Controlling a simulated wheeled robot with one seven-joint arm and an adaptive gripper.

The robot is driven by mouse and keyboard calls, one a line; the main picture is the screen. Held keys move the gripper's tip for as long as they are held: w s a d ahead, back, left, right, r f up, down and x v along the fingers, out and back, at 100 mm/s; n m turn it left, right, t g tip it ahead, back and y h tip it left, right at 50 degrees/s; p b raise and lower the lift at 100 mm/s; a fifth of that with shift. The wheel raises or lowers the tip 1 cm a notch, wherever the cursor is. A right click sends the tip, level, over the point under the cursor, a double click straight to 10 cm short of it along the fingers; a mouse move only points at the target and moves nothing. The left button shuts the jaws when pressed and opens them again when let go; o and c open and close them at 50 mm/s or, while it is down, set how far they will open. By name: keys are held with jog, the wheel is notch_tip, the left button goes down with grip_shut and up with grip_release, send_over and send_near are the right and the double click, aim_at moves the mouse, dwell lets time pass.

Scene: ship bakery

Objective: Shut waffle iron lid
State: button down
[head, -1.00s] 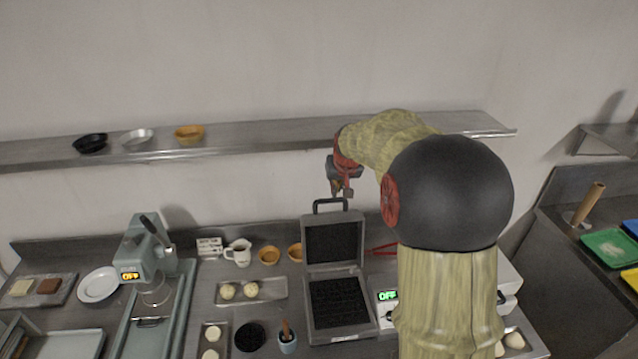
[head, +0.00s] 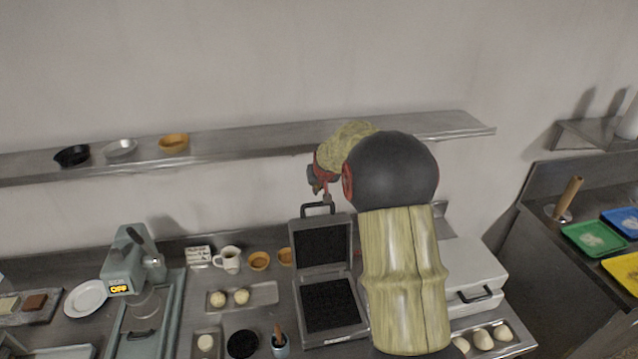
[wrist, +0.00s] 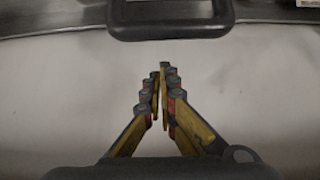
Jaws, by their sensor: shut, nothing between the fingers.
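The waffle iron stands open on the counter in the head view, its lid (head: 322,245) upright and its dark lower plate (head: 328,304) facing up. The lid's black handle (head: 318,209) is at the top edge; it also shows large at the top of the wrist view (wrist: 170,33). My gripper (head: 324,196) is just above and behind the lid handle in the head view. In the wrist view my gripper (wrist: 163,98) has its fingertips together with nothing between them, apart from the handle. My arm hides the counter right of the iron.
A metal shelf (head: 232,139) with small bowls runs along the wall behind. A white appliance (head: 476,278) is at the right.

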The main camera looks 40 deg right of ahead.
jog(key=s, duration=0.1)
jog(key=s+a, duration=0.1)
jog(key=s, duration=0.1)
jog(key=shift+s+a+r, duration=0.1)
jog(key=shift+s+a, duration=0.2)
jog(key=shift+a, duration=0.05)
jog(key=shift+s, duration=0.1)
